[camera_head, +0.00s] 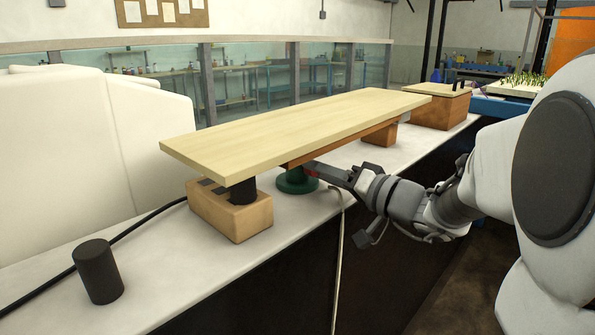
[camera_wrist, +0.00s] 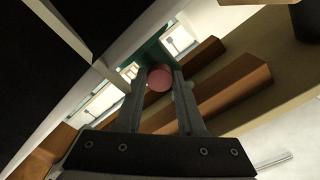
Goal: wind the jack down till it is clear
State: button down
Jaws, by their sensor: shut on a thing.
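The jack (camera_head: 297,183) has a green round base on the pale ledge under the long board (camera_head: 300,125). Its upper part is hidden by the board and a brown beam (camera_head: 340,144). In the wrist view part of the green jack (camera_wrist: 152,50) shows beyond my fingers. My gripper (camera_head: 320,170) reaches in from the right, beside the jack and below the board. In the wrist view my gripper (camera_wrist: 160,88) is shut on a round pink-red knob (camera_wrist: 160,78) at the jack. I cannot tell whether the jack's top touches the beam.
A black cylinder (camera_head: 241,191) on a wooden block (camera_head: 231,213) stands under the board's near end. Another block (camera_head: 380,134) is under its far part.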

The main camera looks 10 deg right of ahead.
dwell(0.3)
jog(key=c, duration=0.5)
grip_release()
jog(key=shift+d, duration=0.1)
jog(key=p+v, duration=0.2)
jog(key=v, duration=1.5)
jog(key=shift+s, duration=0.15)
jog(key=shift+r, duration=0.1)
